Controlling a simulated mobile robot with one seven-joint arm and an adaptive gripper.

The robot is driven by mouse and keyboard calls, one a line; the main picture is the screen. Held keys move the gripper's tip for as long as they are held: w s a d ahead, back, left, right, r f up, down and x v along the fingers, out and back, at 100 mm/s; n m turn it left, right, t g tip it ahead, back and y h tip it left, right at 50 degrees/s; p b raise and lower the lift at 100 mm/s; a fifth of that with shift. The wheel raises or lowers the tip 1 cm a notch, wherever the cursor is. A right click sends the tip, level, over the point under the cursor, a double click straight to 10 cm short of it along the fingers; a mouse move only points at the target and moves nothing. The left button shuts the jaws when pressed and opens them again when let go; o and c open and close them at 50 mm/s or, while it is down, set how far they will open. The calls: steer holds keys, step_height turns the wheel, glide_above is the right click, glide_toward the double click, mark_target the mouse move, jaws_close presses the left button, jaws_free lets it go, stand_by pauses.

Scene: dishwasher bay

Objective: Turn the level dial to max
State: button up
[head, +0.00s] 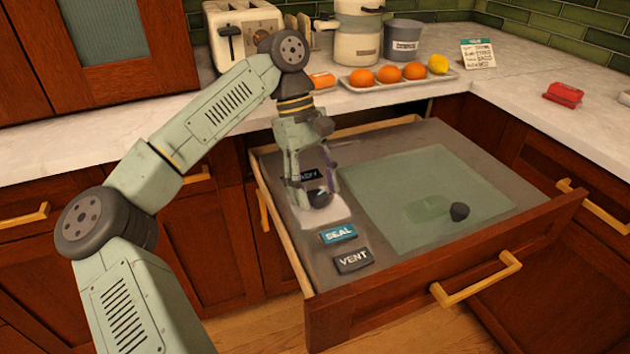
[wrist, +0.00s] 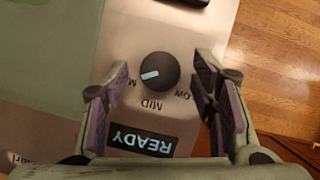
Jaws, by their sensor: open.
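The level dial (wrist: 160,85) is a round dark knob with a white pointer mark, on a pale plate in the open drawer. In the wrist view the mark points left, towards a label starting with M that a finger partly hides. MID is below the knob and LOW, partly covered, is at its right. In the head view the dial (head: 320,197) shows partly behind my fingers. My gripper (head: 312,184) is open above the dial. In the wrist view its fingers (wrist: 160,70) stand either side of the knob, with gaps visible.
A READY display (wrist: 141,139) is beside the dial. SEAL (head: 338,234) and VENT (head: 353,260) buttons are in front of it. A greenish glass panel (head: 420,175) with a black knob (head: 459,211) fills the drawer's right. A tray with oranges (head: 388,76) is on the counter behind.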

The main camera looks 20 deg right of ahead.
steer(key=v, duration=1.2)
